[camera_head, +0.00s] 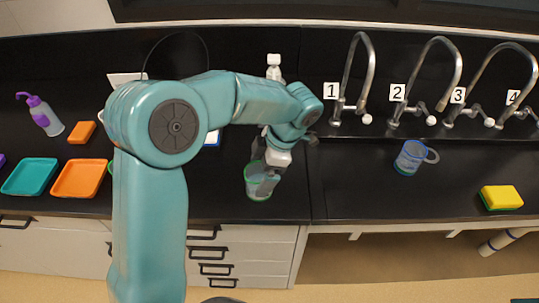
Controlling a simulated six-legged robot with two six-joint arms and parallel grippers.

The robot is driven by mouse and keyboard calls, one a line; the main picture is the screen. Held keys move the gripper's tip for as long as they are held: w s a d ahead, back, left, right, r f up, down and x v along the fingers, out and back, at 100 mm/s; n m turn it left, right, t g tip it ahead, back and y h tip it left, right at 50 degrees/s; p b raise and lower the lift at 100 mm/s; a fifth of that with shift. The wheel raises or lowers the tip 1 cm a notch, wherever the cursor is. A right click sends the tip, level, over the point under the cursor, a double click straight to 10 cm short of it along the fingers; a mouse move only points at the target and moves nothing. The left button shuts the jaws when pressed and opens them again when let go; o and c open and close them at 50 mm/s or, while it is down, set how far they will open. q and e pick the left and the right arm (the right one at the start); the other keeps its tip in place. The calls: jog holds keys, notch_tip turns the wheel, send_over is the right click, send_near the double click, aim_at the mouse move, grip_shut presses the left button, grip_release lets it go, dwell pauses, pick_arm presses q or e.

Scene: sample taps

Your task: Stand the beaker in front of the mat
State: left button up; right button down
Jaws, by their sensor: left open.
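A clear beaker with a green rim (257,192) stands on the black counter near its front edge, left of the sink area. My left gripper (268,184) points down at this beaker, with its open fingers at the beaker's rim and wall. The fingers cover part of the beaker, and I cannot tell whether they touch it. My right gripper is not in view.
A blue-rimmed jug (408,160) and a yellow sponge (501,197) stand on the right. Several numbered taps (359,75) line the back. A teal tray (30,177), an orange tray (79,178), an orange block (81,133) and a purple-topped bottle (44,117) are left.

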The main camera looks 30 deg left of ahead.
pick_arm(q)
jog(key=v, duration=0.8)
jog(key=shift+r, duration=0.3)
jog(key=shift+d+f, duration=0.1)
jog(key=shift+d, duration=0.05)
